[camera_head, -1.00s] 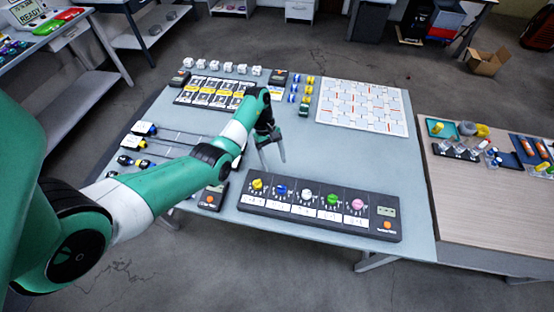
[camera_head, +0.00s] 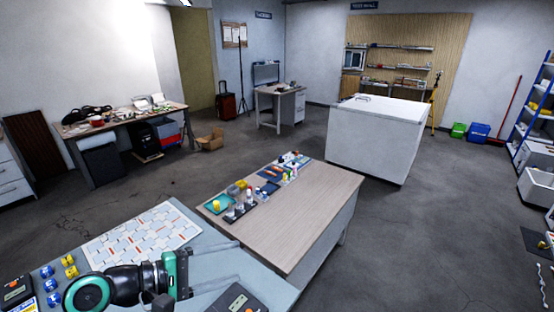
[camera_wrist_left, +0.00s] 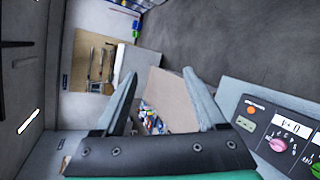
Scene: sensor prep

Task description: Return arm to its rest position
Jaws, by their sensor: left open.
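My left arm shows at the lower left of the head view, over the blue-grey table (camera_head: 215,238). Its gripper (camera_head: 238,262) points to the right with its two fingers apart and nothing between them. In the left wrist view the same gripper (camera_wrist_left: 160,78) is open and empty, and the wooden table shows beyond it. The black dial panel (camera_head: 238,300) is near the gripper, cut off by the bottom edge of the head view. In the wrist view the panel (camera_wrist_left: 285,138) shows at the right. My right gripper is not in view.
A white grid board (camera_head: 145,236) lies behind my arm. The wooden table (camera_head: 310,205) adjoins at the right, holding a teal tray (camera_head: 217,204) and small parts. Blue and yellow pieces (camera_head: 68,262) stand at the left. Open floor lies to the right.

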